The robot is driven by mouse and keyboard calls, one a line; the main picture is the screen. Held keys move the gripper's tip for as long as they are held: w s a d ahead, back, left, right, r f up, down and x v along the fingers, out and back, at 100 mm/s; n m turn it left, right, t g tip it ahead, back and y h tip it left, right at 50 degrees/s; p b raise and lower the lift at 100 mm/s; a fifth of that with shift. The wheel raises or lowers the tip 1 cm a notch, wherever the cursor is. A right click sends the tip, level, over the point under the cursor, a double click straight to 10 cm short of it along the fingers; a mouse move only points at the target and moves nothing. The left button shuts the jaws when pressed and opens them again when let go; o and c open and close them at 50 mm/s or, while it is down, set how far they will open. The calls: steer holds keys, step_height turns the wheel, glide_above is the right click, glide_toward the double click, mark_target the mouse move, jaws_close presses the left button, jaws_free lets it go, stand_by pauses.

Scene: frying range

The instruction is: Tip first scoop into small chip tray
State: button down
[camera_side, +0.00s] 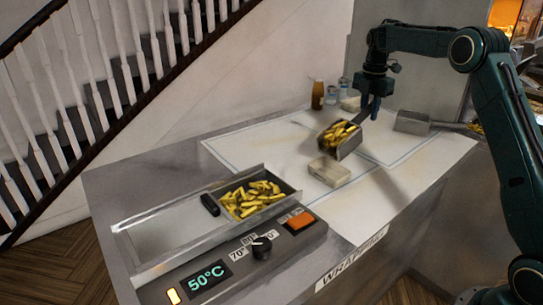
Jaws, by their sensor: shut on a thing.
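My gripper (376,86) is shut on the handle of a metal scoop (349,146) full of yellow chips (338,132). The scoop hangs above the white wrapping sheet, close over a small pale tray (329,173). The tray looks empty as far as its visible inside shows. The scoop's open front faces left and toward the camera, and the chips are still in it. The gripper's fingertips are small and partly hidden by the handle.
A heated chip station (190,228) with a chip pile (252,198), black block (210,205) and control panel (208,275) stands at the front left. Bottles (317,95) stand at the back. Another metal scoop (412,122) lies at right. The white sheet (262,146) left of the tray is clear.

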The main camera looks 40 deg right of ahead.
steer(key=shift+s+d+r, duration=0.15)
steer(key=shift+s+d, duration=0.2)
steer(key=shift+d, duration=0.25)
steer(key=shift+w+a+r+h, duration=0.1)
steer(key=shift+a+r+h, duration=0.2)
steer(key=shift+h, duration=0.1)
steer(key=shift+a+r+h, duration=0.8)
steer(key=shift+a+r, duration=0.15)
steer(key=shift+r, duration=0.1)
steer(key=shift+a+r+h, duration=1.2)
steer(key=shift+a+r, duration=0.15)
steer(key=shift+a, duration=0.25)
steer(key=shift+d, duration=0.1)
stand_by(0.3)
steer(key=shift+d+f+y, duration=1.1)
steer(key=shift+d+f, duration=0.1)
steer(key=shift+d, duration=0.15)
steer(key=shift+d+f, duration=0.15)
steer(key=shift+d, duration=0.05)
steer(key=shift+d+f+y, duration=1.1)
steer(key=shift+d+f, duration=0.05)
steer(key=shift+f, duration=0.15)
